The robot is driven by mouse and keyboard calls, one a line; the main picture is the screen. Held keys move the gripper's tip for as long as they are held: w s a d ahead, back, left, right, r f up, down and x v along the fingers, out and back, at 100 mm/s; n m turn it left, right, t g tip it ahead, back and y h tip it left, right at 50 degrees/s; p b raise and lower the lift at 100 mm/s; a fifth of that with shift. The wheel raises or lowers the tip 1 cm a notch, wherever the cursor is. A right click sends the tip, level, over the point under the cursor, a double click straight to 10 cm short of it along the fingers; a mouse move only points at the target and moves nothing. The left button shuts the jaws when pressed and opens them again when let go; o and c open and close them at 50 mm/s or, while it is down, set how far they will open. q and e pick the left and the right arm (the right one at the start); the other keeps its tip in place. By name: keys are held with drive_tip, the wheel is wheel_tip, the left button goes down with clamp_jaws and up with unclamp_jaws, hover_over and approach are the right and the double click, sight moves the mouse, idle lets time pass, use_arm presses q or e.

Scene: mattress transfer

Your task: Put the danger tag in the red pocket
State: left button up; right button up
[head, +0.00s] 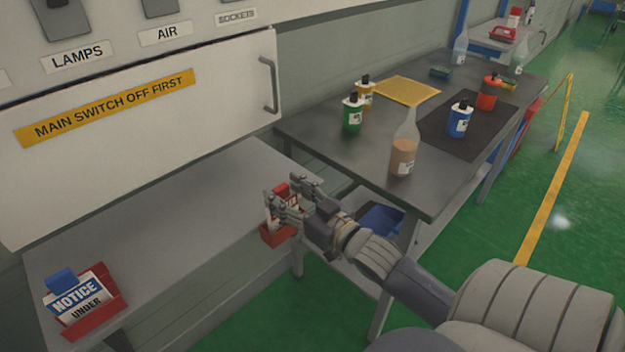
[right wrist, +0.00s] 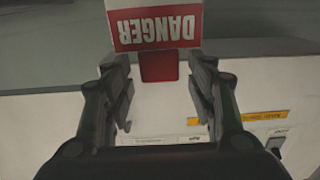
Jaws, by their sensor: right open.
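The danger tag (right wrist: 155,28) is a white and red plate with a red tab (right wrist: 158,66). In the right wrist view it appears upside down at the top, with the tab between my fingers. My right gripper (right wrist: 160,90) is open, one finger on each side of the tab, with gaps showing. In the head view my right gripper (head: 288,196) is at the right end of the grey bench and partly hides the tag. A red pocket (head: 272,238) shows just below it; whether the tag sits in it is hidden. My left gripper is out of view.
A notice tag (head: 76,296) with a blue tab stands in another red holder (head: 112,318) at the bench's left end. A dark table (head: 340,155) with several bottles stands to the right. A white cabinet (head: 150,130) is behind the bench, whose middle is clear.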

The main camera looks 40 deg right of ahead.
drive_tip(key=s+b, duration=0.1)
drive_tip(key=s, duration=0.9)
drive_tip(key=shift+d, duration=0.35)
drive_tip(key=s+d+f+m+g+h, duration=0.1)
drive_tip(key=d+f+g, duration=0.15)
drive_tip(key=f, duration=0.85)
drive_tip(key=d+f+m+g+h, duration=0.1)
drive_tip(key=d+f+g+h, duration=0.15)
drive_tip(key=f, duration=0.95)
drive_tip(key=s+f+g, duration=0.2)
drive_tip(key=s+f, duration=0.1)
drive_tip(key=f, duration=0.6)
drive_tip(key=s+f+g, duration=0.1)
drive_tip(key=s+f, duration=0.2)
drive_tip(key=f, duration=0.5)
drive_tip(key=s+a+f+n+g, duration=0.1)
drive_tip(key=s+a+f+g, duration=0.2)
drive_tip(key=s+a+f, duration=0.2)
drive_tip(key=s+a+f+n+g+y, duration=0.1)
drive_tip(key=s+a+f+g, duration=0.2)
drive_tip(key=s+f, duration=0.8)
drive_tip(key=s+a+f+n+g+y, duration=0.1)
drive_tip(key=s+a+f+g, duration=0.2)
drive_tip(key=s+a+f, duration=0.3)
drive_tip(key=s+f, duration=0.2)
drive_tip(key=s, duration=0.1)
drive_tip(key=shift+a+n, duration=0.4)
